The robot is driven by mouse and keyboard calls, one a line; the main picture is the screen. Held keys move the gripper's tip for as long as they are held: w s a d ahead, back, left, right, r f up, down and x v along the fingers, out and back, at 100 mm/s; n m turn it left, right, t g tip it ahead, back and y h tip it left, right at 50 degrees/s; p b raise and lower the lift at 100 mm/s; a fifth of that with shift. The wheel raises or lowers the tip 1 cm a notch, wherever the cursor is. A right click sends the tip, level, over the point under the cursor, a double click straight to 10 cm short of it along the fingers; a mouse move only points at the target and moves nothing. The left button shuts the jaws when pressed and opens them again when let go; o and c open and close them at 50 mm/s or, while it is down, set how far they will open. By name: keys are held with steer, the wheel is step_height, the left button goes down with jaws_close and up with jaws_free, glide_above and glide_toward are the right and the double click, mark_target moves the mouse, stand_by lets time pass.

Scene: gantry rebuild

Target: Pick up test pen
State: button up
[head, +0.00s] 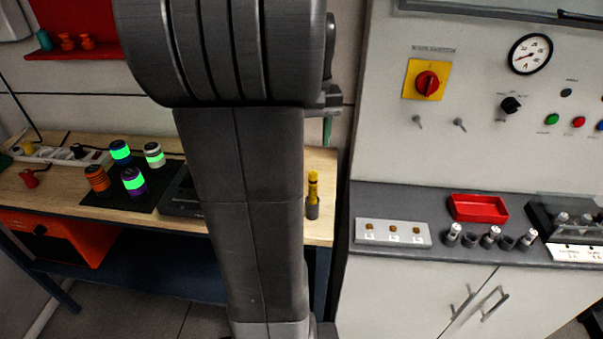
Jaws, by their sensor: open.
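A yellow pen-like tool with dark bands, which looks like the test pen (313,184), stands upright in a small dark grey holder (312,208). The holder is near the right end of the wooden bench (325,228), just right of my arm in the head view. My arm's dark links fill the middle of the picture and hide part of the bench and wall. My gripper does not show, so its place relative to the pen cannot be seen.
Several banded cylinders, one of them orange (97,179), stand on a black mat (107,205) at left. A power strip (62,154) lies behind. At right, a grey counter (385,200) holds a red tray (478,208) and fuse-like parts below a control panel (476,130).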

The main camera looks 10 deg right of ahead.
step_height(320, 180, down, 8)
steer(key=shift+s, duration=0.15)
steer(key=f, duration=0.2)
steer(key=f+p, duration=0.1)
steer(key=f, duration=0.2)
steer(key=shift+s+d+f, duration=0.2)
steer(key=shift+d+f, duration=0.05)
steer(key=shift+f, duration=0.05)
steer(key=c, duration=1)
